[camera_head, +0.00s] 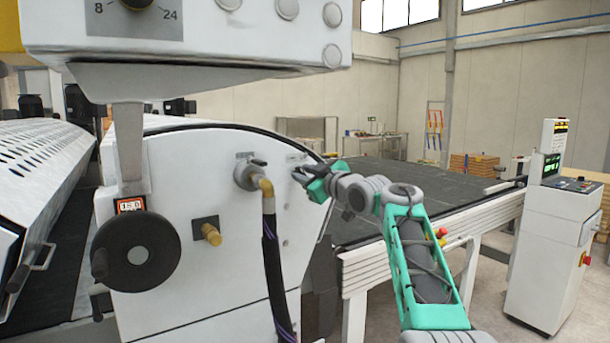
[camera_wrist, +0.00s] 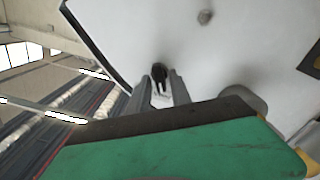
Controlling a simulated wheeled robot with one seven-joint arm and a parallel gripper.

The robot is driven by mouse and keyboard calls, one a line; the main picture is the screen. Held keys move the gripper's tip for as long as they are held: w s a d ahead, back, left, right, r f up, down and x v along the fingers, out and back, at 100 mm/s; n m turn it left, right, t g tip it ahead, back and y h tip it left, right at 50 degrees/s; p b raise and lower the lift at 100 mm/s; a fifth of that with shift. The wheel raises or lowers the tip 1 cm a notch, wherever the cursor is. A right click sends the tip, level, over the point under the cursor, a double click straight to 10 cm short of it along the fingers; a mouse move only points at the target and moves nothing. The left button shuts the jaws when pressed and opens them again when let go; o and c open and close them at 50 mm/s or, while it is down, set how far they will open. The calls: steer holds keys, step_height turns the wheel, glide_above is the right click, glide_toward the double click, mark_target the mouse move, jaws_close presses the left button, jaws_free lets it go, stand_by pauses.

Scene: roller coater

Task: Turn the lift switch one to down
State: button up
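A small black switch knob (camera_wrist: 159,72) sticks out of the machine's white side panel in the wrist view. It is most likely the lift switch, but no label is readable. My gripper (camera_wrist: 160,82) has its two grey fingers apart, one on each side of the knob. Whether the fingers touch the knob is hard to tell. In the head view my gripper (camera_head: 301,175) is at the right part of the white panel (camera_head: 200,270), near its curved edge. There the knob is hidden or too small to make out.
A valve with a brass fitting and hose (camera_head: 265,185) stands just left of my gripper. A black handwheel (camera_head: 136,252) is further left. A dark conveyor table (camera_head: 430,190) lies behind my arm, and a control console (camera_head: 550,240) stands at right.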

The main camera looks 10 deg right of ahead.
steer(key=shift+o, duration=0.8)
steer(key=b+v, duration=0.2)
steer(key=v, duration=0.5)
steer(key=shift+s+b, duration=0.3)
steer(key=shift+s, duration=0.1)
steer(key=shift+d, duration=0.1)
steer(key=s+a+f+m+g+h+p, duration=0.2)
steer(key=s+f+m+g+p, duration=0.1)
steer(key=s+f, duration=0.45)
steer(key=s+a+f+m+g+h+p, duration=0.25)
steer(key=s+f, duration=0.35)
steer(key=f, duration=0.3)
steer(key=s+f+m+g+h+p, duration=0.1)
steer(key=s+f+g, duration=0.3)
steer(key=s+f, duration=0.4)
steer(key=s+d+f+m+g+h+p, duration=0.1)
steer(key=s+f+m+g+p, duration=0.2)
steer(key=s+f, duration=0.6)
steer(key=s+m+g, duration=0.1)
steer(key=s, duration=0.7)
steer(key=shift+d+f, duration=0.2)
steer(key=shift+d, duration=0.05)
